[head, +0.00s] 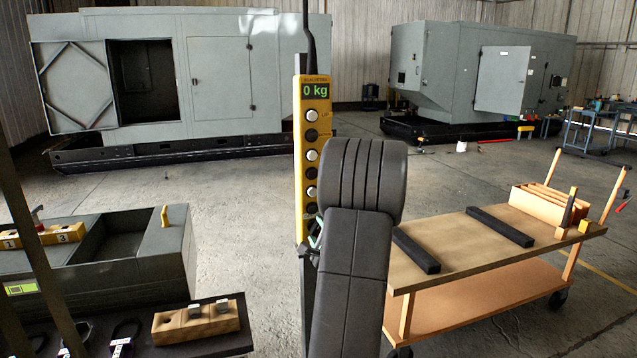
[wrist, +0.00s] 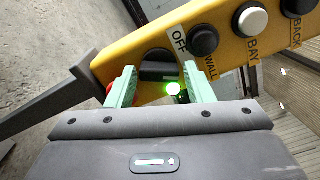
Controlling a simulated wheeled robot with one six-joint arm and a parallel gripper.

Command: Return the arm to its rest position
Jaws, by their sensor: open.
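My gripper (wrist: 158,84) is open, with its two green fingertips apart at the lower end of a yellow control pendant (wrist: 222,36). In the head view, my dark arm stands upright in the middle and hides most of the gripper. Only a bit of a green finger (head: 315,235) shows beside the pendant (head: 312,150), which hangs from a cable and reads 0 kg.
A wooden cart (head: 480,245) with two black bars stands right of my arm. A grey open enclosure (head: 110,270) and a dark shelf with a wooden block (head: 195,322) are at left. Large grey cabinets (head: 220,70) (head: 480,70) stand behind. Floor between is clear.

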